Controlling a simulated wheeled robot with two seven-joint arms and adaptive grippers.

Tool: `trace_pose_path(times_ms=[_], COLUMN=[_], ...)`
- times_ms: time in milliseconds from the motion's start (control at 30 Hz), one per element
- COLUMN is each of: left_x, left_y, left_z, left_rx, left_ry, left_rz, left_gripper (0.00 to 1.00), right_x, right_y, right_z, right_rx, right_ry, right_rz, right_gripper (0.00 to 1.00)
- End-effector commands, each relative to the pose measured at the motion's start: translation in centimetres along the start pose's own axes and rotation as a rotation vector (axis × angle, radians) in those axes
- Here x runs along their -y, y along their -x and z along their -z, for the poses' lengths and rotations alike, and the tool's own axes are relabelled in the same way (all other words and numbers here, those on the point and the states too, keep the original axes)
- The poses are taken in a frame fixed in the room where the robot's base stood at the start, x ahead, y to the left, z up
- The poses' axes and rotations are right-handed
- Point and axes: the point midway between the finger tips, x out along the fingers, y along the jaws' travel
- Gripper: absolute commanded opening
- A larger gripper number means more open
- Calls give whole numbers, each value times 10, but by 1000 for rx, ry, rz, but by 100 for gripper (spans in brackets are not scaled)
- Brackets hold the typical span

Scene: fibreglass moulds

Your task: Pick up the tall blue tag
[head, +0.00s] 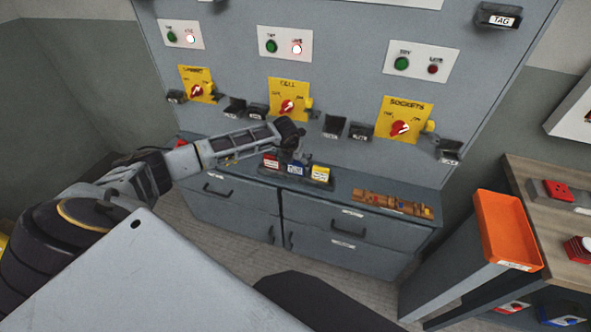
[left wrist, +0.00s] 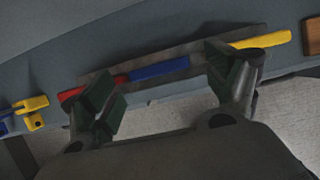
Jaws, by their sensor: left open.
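The blue tag (head: 295,169) stands between a red tag (head: 271,161) and a yellow tag (head: 320,172) in a dark grey holder (head: 318,183) on the cabinet top. In the left wrist view the blue tag (left wrist: 160,70) shows as a blue strip between the two fingers, apart from both. There the red tag (left wrist: 74,94) is partly behind the left finger and the yellow tag (left wrist: 265,41) is by the right finger. My left gripper (left wrist: 163,88) is open and empty; in the head view it (head: 296,151) is just above the tags. My right gripper is out of view.
A grey panel with yellow switch plates (head: 289,99) and small dark bins (head: 334,126) rises behind the cabinet. Brown and yellow items (head: 393,204) lie to the right on the cabinet top. An orange tray (head: 507,230) and a wooden bench (head: 553,185) are at the right.

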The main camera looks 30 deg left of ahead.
Motion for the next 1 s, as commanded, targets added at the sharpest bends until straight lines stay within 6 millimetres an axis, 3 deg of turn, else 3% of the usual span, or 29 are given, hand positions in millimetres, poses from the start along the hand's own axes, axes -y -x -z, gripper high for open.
trace_pose_path(times_ms=[400, 1000], left_x=[-1, -1], left_y=[-34, -38], left_z=[0, 1], left_rx=[-1, -1], left_ry=[1, 1], left_rz=[0, 0], left_gripper=[88, 86], right_x=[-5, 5], right_y=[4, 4], right_z=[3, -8], right_rx=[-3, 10], right_ry=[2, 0], right_rz=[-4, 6], right_gripper=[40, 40])
